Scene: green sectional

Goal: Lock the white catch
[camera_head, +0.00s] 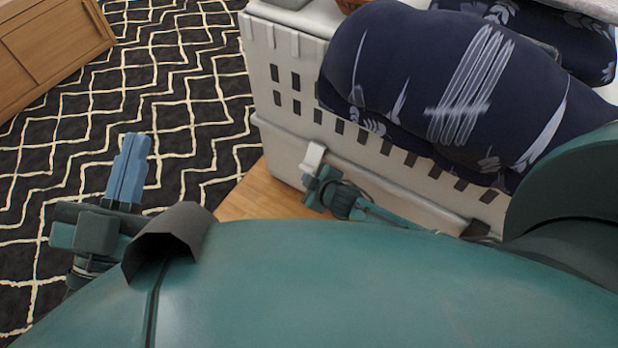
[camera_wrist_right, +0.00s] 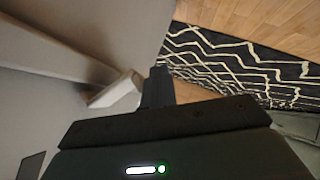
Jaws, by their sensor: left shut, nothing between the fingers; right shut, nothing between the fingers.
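The white catch (camera_head: 314,157) is a small tab standing out from the side wall of a white slotted crate (camera_head: 283,140). In the right wrist view the catch (camera_wrist_right: 117,90) sits just left of my right gripper's fingers (camera_wrist_right: 157,88). My right gripper (camera_head: 316,184) is shut and empty, right beside the catch; I cannot tell whether they touch. My left gripper (camera_head: 130,168) is shut and empty, held over the rug, well left of the crate.
Dark blue patterned cushions (camera_head: 440,85) fill the crate. Wooden floor (camera_head: 252,197) shows beside it. A black rug with cream zigzags (camera_head: 165,90) spreads to the left. A wooden cabinet (camera_head: 50,40) stands at the upper left.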

